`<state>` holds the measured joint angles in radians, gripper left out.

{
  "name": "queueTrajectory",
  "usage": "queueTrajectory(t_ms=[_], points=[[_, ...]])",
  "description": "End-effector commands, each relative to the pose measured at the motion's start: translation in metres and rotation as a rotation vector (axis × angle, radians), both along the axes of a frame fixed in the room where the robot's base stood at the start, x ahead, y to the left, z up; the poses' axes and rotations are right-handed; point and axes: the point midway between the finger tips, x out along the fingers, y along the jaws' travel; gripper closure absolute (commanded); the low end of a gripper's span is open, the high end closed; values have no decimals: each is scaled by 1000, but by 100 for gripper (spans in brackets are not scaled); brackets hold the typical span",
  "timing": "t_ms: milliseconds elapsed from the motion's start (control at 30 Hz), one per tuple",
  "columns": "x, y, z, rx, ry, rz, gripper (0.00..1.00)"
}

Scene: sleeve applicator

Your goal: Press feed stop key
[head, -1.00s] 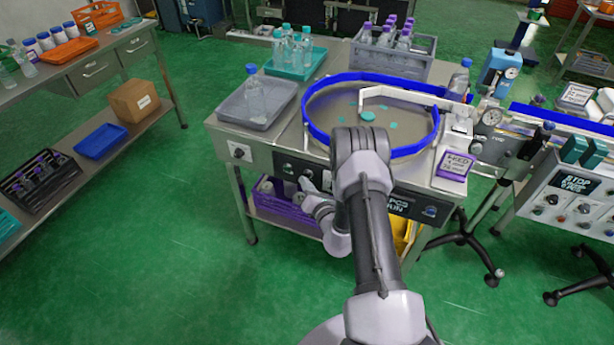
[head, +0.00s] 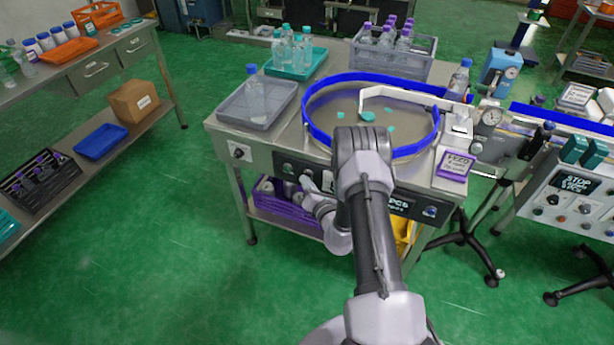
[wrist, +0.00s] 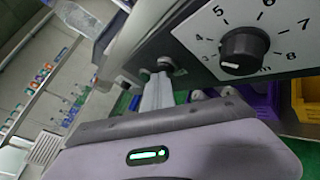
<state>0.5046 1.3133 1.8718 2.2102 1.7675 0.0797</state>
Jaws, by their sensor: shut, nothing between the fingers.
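The front panel (head: 400,203) of the feeder table faces me, partly hidden behind my arm. In the wrist view a round button (wrist: 165,64) sits on the panel, left of a black dial knob (wrist: 244,50) with a numbered white scale. A second button (wrist: 144,75) shows beside it, partly hidden. I cannot read a label that tells which is the feed stop key. My gripper (wrist: 158,88) is shut and empty, with its tips just below the round button. I cannot tell whether they touch it. In the head view my gripper (head: 307,184) is small, close before the panel.
A round feeder bowl (head: 320,130) with a blue rim sits on the table. A purple crate (head: 285,222) and a yellow bin (head: 405,236) stand below the panel. A grey tray (head: 232,108) holds a bottle. The green floor at left is clear.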

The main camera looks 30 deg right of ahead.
Motion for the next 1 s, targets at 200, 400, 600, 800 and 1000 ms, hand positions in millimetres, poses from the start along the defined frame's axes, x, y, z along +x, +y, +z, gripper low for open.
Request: queueTrajectory(t_ms=[200,400,600,800,1000], points=[[-7,9,0,0,0,1,100],[-10,12,0,0,1,1,100],[-11,14,0,1,1,0,100],[-23,30,0,1,1,1,100],[-35,46,0,0,1,2,100]])
